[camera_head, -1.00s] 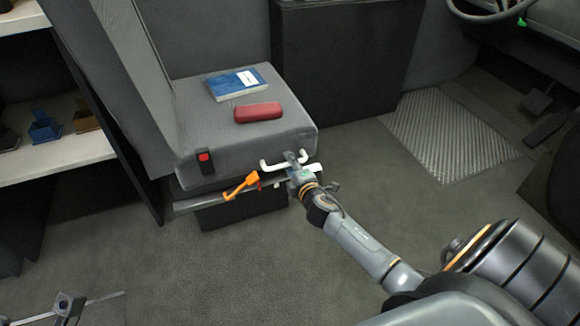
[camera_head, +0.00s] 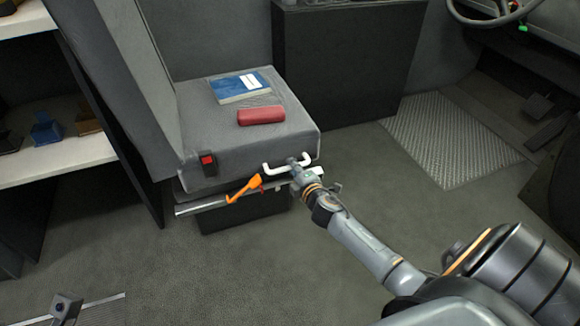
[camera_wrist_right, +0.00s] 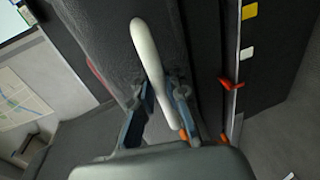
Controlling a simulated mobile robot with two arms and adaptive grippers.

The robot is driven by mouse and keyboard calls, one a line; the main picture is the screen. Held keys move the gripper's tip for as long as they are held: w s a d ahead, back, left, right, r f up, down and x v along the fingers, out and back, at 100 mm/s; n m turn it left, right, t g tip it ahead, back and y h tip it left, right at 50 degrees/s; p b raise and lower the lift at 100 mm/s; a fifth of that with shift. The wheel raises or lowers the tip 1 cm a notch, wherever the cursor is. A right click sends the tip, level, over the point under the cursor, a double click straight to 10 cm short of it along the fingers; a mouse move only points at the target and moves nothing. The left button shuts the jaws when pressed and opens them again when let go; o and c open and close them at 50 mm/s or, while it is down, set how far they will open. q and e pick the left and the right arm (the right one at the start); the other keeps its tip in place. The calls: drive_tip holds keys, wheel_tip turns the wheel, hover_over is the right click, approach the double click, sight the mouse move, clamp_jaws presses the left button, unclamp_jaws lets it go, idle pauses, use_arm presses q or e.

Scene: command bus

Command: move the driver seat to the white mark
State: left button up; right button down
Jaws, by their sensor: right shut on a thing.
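The grey driver seat (camera_head: 240,130) stands left of centre in the head view, its tall backrest at left. A white bar handle (camera_head: 273,167) sticks out at its front lower edge. My right gripper (camera_head: 298,166) is shut on this handle; the wrist view shows the white handle (camera_wrist_right: 147,50) between its two fingers (camera_wrist_right: 160,95). In the wrist view, a dark side panel carries a white mark (camera_wrist_right: 247,53) with a yellow mark (camera_wrist_right: 249,12) above it. A red pointer (camera_wrist_right: 231,84) sits below the white mark, apart from it. My left gripper is not in view.
A blue book (camera_head: 240,86) and a red case (camera_head: 261,116) lie on the seat cushion. An orange lever (camera_head: 245,190) and a metal rail (camera_head: 200,205) are under the seat. A dark cabinet (camera_head: 345,75) stands behind it. Floor right of the seat is clear up to the ribbed plate (camera_head: 450,140).

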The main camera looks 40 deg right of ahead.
drive_tip(key=s+d, duration=0.1)
drive_tip(key=d, duration=0.5)
drive_tip(key=shift+s+f+h, duration=0.2)
drive_tip(key=shift+s+h, duration=0.1)
drive_tip(key=shift+s, duration=0.1)
drive_tip(key=c, duration=1.4)
unclamp_jaws()
drive_tip(key=shift+a+r, duration=0.1)
drive_tip(key=shift+a, duration=0.15)
drive_tip(key=shift+o, duration=0.3)
drive_tip(key=shift+w, duration=0.1)
drive_tip(key=shift+a, duration=0.1)
drive_tip(key=v, duration=1.2)
drive_tip(key=shift+r, duration=0.1)
